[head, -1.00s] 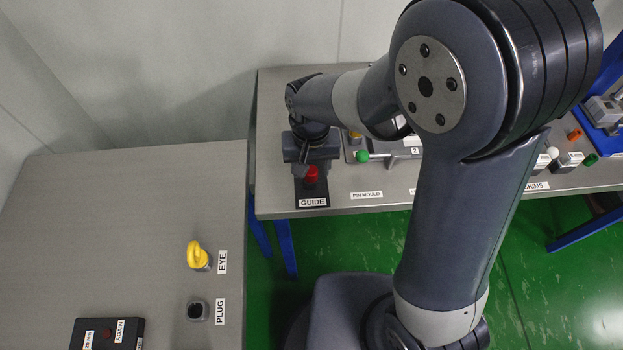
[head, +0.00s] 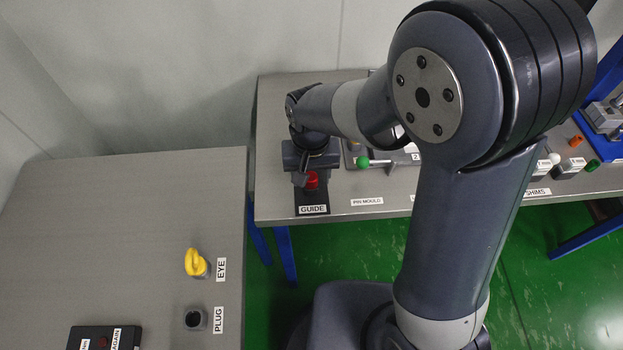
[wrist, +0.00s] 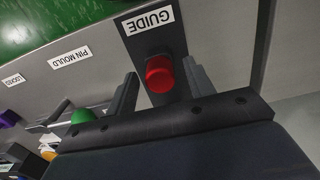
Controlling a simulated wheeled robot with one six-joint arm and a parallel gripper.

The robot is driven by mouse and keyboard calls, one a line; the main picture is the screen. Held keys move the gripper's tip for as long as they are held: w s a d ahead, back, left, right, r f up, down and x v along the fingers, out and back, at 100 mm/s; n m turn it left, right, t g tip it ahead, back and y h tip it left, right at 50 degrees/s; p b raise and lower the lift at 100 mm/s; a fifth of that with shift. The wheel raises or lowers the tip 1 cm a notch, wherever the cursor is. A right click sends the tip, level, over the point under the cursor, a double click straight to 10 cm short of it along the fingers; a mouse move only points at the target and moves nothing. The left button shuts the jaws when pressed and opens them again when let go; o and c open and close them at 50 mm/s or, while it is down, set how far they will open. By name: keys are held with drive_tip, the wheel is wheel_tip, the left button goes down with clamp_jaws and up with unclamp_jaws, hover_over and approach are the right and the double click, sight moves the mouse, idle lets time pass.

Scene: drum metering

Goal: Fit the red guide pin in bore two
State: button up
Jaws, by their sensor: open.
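The red guide pin (head: 311,180) stands on the black pad labelled GUIDE (head: 313,209) near the left front edge of the back bench. In the wrist view the red pin (wrist: 159,74) shows its round top between my two fingers. My gripper (wrist: 157,92) is open, with one finger on each side of the pin and a visible gap at the left. In the head view my gripper (head: 311,160) is just above and behind the pin and partly hides it. Bore two is not clearly seen; a plate marked 2 (head: 416,156) is partly hidden by my arm.
A green-knobbed lever (head: 363,162) stands to the right of the pin, by the PIN MOULD label (head: 367,201). A nearer bench (head: 120,220) carries a yellow eye (head: 195,262) and a dark plug socket (head: 194,319). Shim blocks lie to the right.

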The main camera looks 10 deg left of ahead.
drive_tip(key=shift+c, duration=0.5)
clamp_jaws()
drive_tip(key=shift+r, duration=0.1)
drive_tip(key=shift+r+p, duration=2.35)
drive_tip(key=shift+r, duration=0.6)
wheel_tip(320, 180, up, 4)
drive_tip(key=p, duration=0.3)
